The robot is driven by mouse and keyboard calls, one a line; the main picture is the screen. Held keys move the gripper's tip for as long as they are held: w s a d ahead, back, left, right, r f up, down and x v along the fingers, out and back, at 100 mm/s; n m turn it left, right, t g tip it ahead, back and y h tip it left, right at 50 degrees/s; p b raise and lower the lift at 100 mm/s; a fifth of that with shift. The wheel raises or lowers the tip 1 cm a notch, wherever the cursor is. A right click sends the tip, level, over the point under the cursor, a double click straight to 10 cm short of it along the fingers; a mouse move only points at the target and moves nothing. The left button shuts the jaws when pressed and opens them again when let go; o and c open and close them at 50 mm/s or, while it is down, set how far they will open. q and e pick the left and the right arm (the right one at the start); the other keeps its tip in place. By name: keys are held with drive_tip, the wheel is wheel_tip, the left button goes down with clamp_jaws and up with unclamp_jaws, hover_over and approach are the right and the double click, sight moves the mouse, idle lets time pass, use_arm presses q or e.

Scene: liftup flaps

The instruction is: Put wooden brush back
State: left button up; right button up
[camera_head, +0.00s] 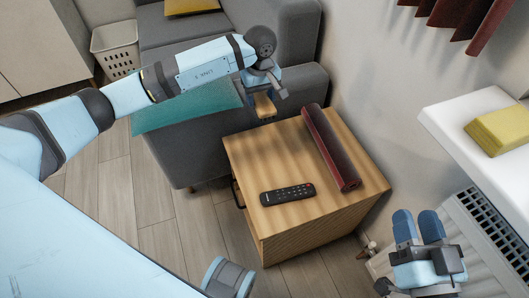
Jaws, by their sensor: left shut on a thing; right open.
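My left gripper (264,88) is above the far left corner of the small wooden cabinet (280,235). It is shut on the wooden brush (264,105), a small light-brown piece showing below the fingers. Part of the brush is hidden by the gripper, and I cannot tell whether it touches the cabinet top. My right gripper (418,228) is open and empty at the lower right, beside the white radiator.
A dark red roll (330,148) and a black remote (287,195) lie on the cabinet top. A grey sofa (215,135) with a teal blanket (185,112) stands behind left. A yellow block (499,130) sits on the white ledge (465,125) at right.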

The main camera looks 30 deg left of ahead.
use_arm(q)
drive_tip(key=shift+w+f, duration=0.25)
drive_tip(key=shift+f, duration=0.15)
drive_tip(key=shift+f+b, duration=0.35)
wheel_tip(320, 180, down, 14)
drive_tip(key=b, duration=0.4)
drive_tip(key=shift+r+b, duration=0.1)
drive_tip(key=shift+b, duration=0.2)
drive_tip(key=shift+a+f, duration=0.1)
drive_tip(key=shift+f, duration=0.4)
wheel_tip(320, 180, down, 4)
drive_tip(key=shift+f+b, duration=0.15)
drive_tip(key=shift+b, duration=0.85)
drive_tip(key=o, duration=0.8)
use_arm(e)
wheel_tip(320, 180, down, 6)
drive_tip(key=w+n+g, duration=0.1)
drive_tip(key=n, duration=0.1)
drive_tip(key=shift+w+f, duration=0.15)
drive_tip(key=shift+w, duration=0.1)
